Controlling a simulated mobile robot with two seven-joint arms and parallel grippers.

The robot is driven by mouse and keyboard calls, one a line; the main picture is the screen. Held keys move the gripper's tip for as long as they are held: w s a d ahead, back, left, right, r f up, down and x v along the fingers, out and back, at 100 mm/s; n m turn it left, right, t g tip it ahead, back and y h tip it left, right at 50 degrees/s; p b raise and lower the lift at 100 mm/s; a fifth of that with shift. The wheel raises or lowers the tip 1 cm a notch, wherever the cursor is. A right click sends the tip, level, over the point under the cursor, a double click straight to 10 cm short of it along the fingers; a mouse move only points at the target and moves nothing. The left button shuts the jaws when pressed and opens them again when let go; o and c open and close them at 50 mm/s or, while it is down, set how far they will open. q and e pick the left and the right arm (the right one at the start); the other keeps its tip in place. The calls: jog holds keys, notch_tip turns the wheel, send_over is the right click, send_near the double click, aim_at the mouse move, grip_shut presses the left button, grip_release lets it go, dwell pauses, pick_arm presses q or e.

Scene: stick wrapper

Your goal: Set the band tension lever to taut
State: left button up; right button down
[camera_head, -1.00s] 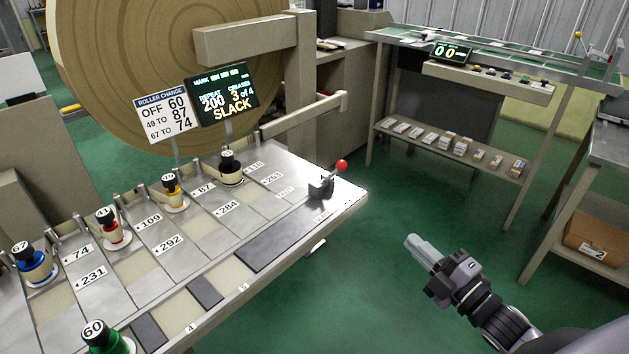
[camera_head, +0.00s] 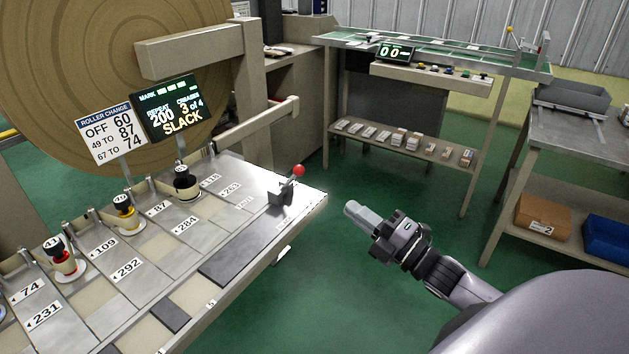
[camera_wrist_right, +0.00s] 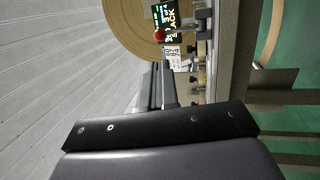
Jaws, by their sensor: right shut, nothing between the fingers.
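The band tension lever (camera_head: 291,181) has a red ball knob and a small grey base at the right end of the grey bench. Its handle leans up and to the right. The red knob (camera_wrist_right: 160,34) also shows in the right wrist view, beyond the fingers. The display (camera_head: 169,108) behind the bench reads "SLACK", "REPEAT 200" and "3 of 4". My right gripper (camera_head: 352,211) is shut and empty, to the right of the lever and apart from it, over the green floor. My left gripper is not in view.
The bench (camera_head: 250,240) carries numbered plates and several coloured rollers. A sign (camera_head: 111,134) headed "ROLLER CHANGE" stands beside the display. A pale bar (camera_head: 255,125) runs behind the lever. Shelves (camera_head: 400,148) and a side table (camera_head: 580,135) stand at the right. Floor between is clear.

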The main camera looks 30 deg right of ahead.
aim_at(303, 173)
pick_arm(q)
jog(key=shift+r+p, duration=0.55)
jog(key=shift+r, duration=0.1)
pick_arm(e)
jog(key=x, duration=1.1)
jog(key=shift+w, duration=0.15)
jog(key=shift+r, duration=0.1)
